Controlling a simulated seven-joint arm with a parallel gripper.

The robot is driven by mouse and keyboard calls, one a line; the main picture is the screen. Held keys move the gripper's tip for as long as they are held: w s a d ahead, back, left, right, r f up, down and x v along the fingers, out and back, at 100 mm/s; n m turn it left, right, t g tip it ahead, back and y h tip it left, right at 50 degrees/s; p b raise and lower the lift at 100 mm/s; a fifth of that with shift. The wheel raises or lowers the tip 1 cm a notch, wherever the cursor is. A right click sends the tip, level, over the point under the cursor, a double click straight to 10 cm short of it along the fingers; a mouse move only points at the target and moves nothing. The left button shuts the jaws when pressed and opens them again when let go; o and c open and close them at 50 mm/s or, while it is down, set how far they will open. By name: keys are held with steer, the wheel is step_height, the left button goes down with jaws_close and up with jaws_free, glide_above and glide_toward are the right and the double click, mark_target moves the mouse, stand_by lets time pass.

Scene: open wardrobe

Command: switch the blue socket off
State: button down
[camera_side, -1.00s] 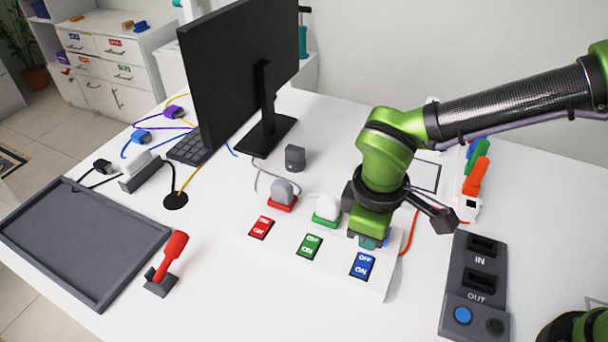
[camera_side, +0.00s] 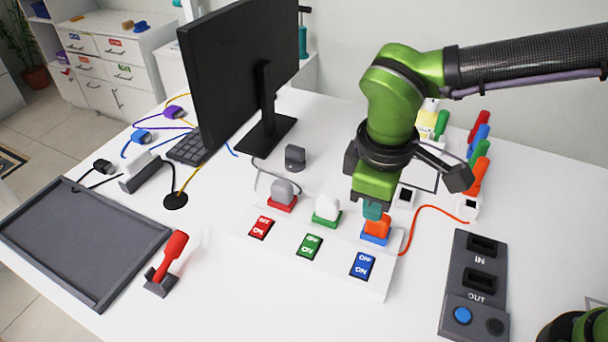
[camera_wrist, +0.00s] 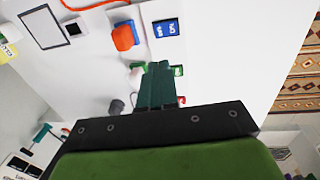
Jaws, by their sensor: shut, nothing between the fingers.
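The blue socket (camera_side: 375,238) sits at the right end of the white socket strip (camera_side: 338,277), with an orange plug (camera_side: 377,224) in it. Its blue switch (camera_side: 362,265), marked OFF and ON, is on the strip in front of it. In the wrist view the orange plug (camera_wrist: 123,38) and blue switch (camera_wrist: 167,29) are near the top. My gripper (camera_side: 372,209) is shut and empty, just above and behind the orange plug in the side view. The wrist view shows its closed teal fingers (camera_wrist: 159,84). Whether the fingers touch the plug I cannot tell.
Red (camera_side: 261,228) and green (camera_side: 309,246) switches lie left of the blue one, with a grey plug (camera_side: 283,191) and white plug (camera_side: 327,207) behind. An orange cable (camera_side: 430,210) runs right. A dark IN/OUT panel (camera_side: 474,285) stands at the right. The front strip edge is clear.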

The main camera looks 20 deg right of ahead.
mark_target(363, 258)
steer(key=f, duration=0.9)
steer(key=w+d+f, duration=0.1)
steer(key=f, duration=0.4)
steer(key=shift+d, duration=0.1)
steer(key=shift+w, duration=0.1)
steer(key=shift+d+f, duration=0.1)
steer(key=shift+f, duration=0.15)
